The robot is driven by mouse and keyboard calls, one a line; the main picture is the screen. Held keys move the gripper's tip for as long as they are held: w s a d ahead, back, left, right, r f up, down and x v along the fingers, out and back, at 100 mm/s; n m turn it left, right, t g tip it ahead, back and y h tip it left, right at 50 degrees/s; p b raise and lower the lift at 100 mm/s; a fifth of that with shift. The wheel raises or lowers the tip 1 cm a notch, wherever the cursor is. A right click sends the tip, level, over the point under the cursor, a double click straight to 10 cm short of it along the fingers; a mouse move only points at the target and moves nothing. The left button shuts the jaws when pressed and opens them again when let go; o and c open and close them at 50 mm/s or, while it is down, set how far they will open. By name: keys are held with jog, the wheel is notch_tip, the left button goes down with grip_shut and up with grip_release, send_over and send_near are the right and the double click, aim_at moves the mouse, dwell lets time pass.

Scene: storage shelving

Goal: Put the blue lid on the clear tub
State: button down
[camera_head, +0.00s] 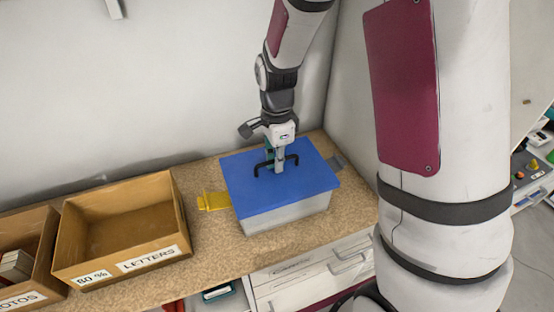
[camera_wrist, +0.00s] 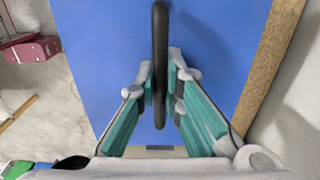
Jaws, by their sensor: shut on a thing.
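The blue lid (camera_head: 255,193) lies over the top of the clear tub (camera_head: 287,214) on the counter, covering its opening. From this view I cannot tell whether it is fully seated. The lid has a black handle (camera_head: 262,165) standing up from its middle. My gripper (camera_head: 279,168) is above the lid and shut on that handle. In the wrist view my gripper's fingers (camera_wrist: 160,92) close on both sides of the black handle (camera_wrist: 160,30), with the blue lid (camera_wrist: 95,50) below. The inside of the tub is hidden.
A cardboard box labelled LETTERS (camera_head: 176,252) stands open at left, with another box (camera_head: 30,293) beyond it. Walls bound the counter (camera_head: 214,240) behind and right.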

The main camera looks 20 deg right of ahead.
jog(key=c, duration=1.6)
grip_release()
jog(key=shift+c, duration=0.2)
notch_tip(320, 180, up, 12)
jog(key=s+r+n+t, duration=0.2)
jog(key=s+r+n, duration=0.3)
jog(key=s+n, duration=0.4)
jog(key=s+r+n+t+b, duration=0.1)
jog(key=s+r+n+t, duration=0.2)
jog(key=s+n, duration=0.6)
notch_tip(320, 180, up, 2)
jog(key=shift+r+t, duration=0.15)
jog(key=shift+t, duration=0.15)
